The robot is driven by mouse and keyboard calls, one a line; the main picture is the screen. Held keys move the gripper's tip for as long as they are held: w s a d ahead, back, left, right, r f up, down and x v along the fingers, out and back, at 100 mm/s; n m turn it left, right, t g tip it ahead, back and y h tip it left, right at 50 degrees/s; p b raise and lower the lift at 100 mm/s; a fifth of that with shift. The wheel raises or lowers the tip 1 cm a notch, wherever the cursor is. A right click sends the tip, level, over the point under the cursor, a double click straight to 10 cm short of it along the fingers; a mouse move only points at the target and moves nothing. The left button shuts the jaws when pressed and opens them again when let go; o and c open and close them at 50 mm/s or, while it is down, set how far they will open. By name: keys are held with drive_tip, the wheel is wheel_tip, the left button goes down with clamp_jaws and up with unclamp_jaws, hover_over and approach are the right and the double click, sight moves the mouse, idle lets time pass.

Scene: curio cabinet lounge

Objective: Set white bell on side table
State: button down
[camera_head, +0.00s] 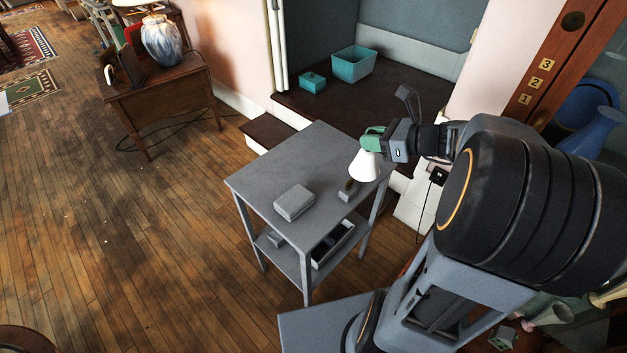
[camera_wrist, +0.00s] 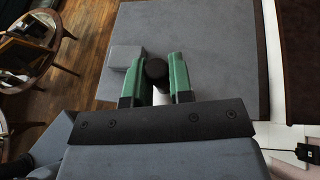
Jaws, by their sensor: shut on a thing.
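The white bell (camera_head: 364,166) hangs mouth down in my gripper (camera_head: 372,139), over the right part of the grey side table (camera_head: 290,158). My gripper's green fingers are shut on the bell's handle. In the wrist view the dark round handle end (camera_wrist: 156,69) sits between the two fingers of my gripper (camera_wrist: 166,75), with a bit of white bell below it. I cannot tell whether the bell's rim touches the tabletop. The side table's bare grey top (camera_wrist: 210,45) fills much of the wrist view.
A grey box (camera_head: 294,203) lies on the tabletop left of the bell. A small grey block and a brownish item (camera_head: 347,190) lie just in front of the bell. The lower shelf holds a dark tray (camera_head: 333,243). Teal bins (camera_head: 352,64) stand behind. The tabletop's back left is clear.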

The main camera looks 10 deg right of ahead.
drive_tip(key=shift+w+d+r+m+t+h+b, duration=0.15)
drive_tip(key=shift+w+d+r+m+t+h, duration=0.15)
drive_tip(key=shift+w, duration=0.1)
drive_tip(key=shift+w+d+r+m+t+h+b, duration=0.2)
drive_tip(key=shift+w+d+m, duration=0.1)
drive_tip(key=shift+w, duration=0.1)
drive_tip(key=w+d+f+b, duration=0.3)
drive_tip(key=w+d+f, duration=0.1)
drive_tip(key=w+f, duration=0.8)
drive_tip(key=shift+w+f, duration=0.2)
drive_tip(key=shift+w, duration=0.25)
drive_tip(key=shift+d, duration=0.1)
drive_tip(key=shift+f, duration=0.15)
drive_tip(key=c, duration=1)
unclamp_jaws()
